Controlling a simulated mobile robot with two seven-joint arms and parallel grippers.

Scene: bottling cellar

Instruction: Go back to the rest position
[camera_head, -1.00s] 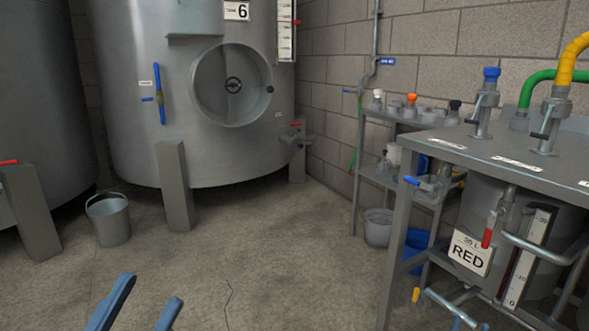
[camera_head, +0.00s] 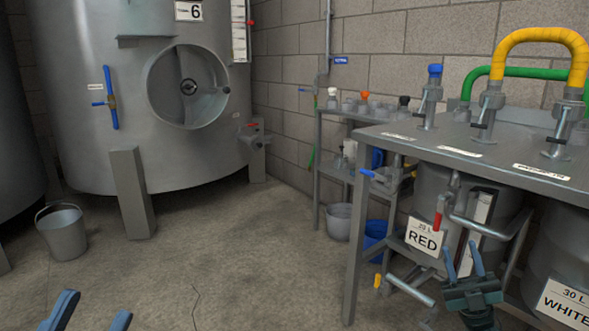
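My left gripper (camera_head: 97,303) shows at the bottom left edge as two blue fingers held apart, with only floor visible between them. The rest of that arm is out of view. My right gripper (camera_head: 463,257) is at the lower right, in front of the RED vessel (camera_head: 430,190) under the metal bench. Its two blue fingers point up, stand apart and hold nothing.
The metal bench (camera_head: 440,150) with yellow and green hoses (camera_head: 540,38) fills the right side. A steel tank (camera_head: 85,60) stands at the back left, a bucket (camera_head: 62,233) beside it. A shelf rack (camera_head: 330,180) stands at the wall. The middle floor is clear.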

